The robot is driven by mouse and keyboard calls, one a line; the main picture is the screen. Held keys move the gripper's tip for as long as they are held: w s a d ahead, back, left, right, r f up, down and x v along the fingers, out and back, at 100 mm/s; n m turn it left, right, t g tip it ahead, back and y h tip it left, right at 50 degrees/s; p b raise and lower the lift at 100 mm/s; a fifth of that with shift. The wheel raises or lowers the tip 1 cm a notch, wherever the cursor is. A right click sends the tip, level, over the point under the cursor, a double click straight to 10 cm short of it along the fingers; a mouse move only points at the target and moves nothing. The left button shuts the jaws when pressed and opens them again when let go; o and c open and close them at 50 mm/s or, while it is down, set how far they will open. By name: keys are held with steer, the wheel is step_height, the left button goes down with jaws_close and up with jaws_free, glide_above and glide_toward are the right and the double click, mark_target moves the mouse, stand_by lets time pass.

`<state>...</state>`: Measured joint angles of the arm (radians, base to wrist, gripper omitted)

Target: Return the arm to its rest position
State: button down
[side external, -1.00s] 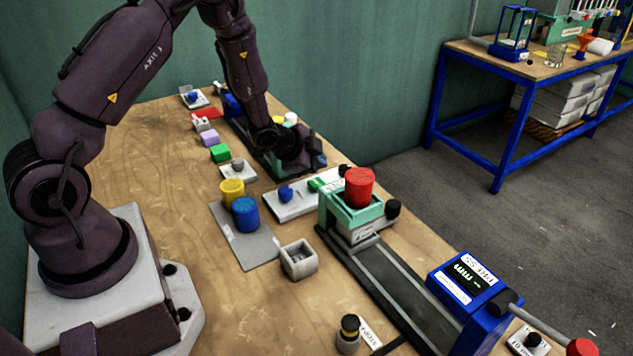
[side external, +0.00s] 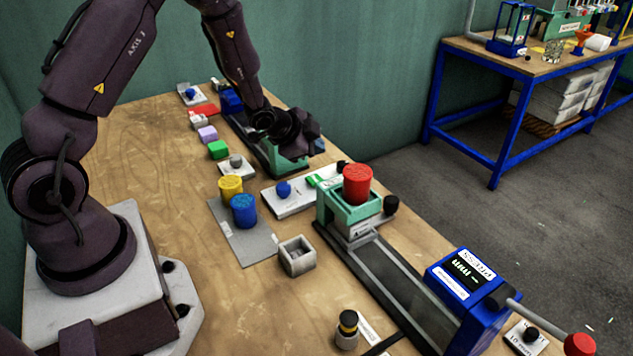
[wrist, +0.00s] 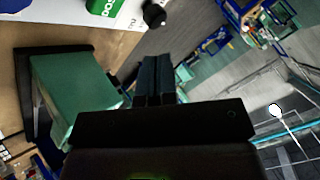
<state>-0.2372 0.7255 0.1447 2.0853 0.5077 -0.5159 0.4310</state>
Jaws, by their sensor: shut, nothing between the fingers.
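My arm reaches over the table toward the far press. In the side view my gripper (side external: 314,141) is mostly hidden behind the dark wrist, above the far press's green part (side external: 289,164). In the wrist view my gripper (wrist: 157,66) shows two dark fingers side by side, shut and empty. The green block (wrist: 72,92) of that press lies left of the fingers, apart from them in the picture. Whether any part of my gripper touches the press cannot be told.
The near press holds a red cylinder (side external: 357,183) in its green jaw (side external: 335,209); its blue display box (side external: 462,280) stands at front right. Yellow (side external: 230,188) and blue (side external: 244,210) cylinders stand on a grey plate (side external: 247,246). A grey open box (side external: 297,257) sits beside them.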

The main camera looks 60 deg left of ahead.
steer(key=s+g, duration=0.1)
steer(key=s+f+n+g, duration=0.2)
steer(key=s, duration=0.1)
steer(key=shift+a+y, duration=0.4)
steer(key=s+r+n+g, duration=0.1)
steer(key=s+r+n, duration=0.1)
steer(key=s+r, duration=0.1)
steer(key=shift+s+d+g, duration=0.1)
steer(key=shift+d+g, duration=0.3)
steer(key=s+d+r+n, duration=0.1)
steer(key=s+d+r, duration=0.3)
steer(key=r, duration=0.4)
steer(key=s+d+r+n+h, duration=0.1)
steer(key=s+d+r, duration=0.4)
steer(key=s+r, duration=0.2)
steer(key=s+d+r+n+t, duration=0.1)
steer(key=s+d+r, duration=0.3)
steer(key=s+r, duration=0.2)
steer(key=shift+s+d+r+n+h, duration=0.25)
steer(key=shift+r+n+h, duration=0.15)
steer(key=shift+r, duration=0.95)
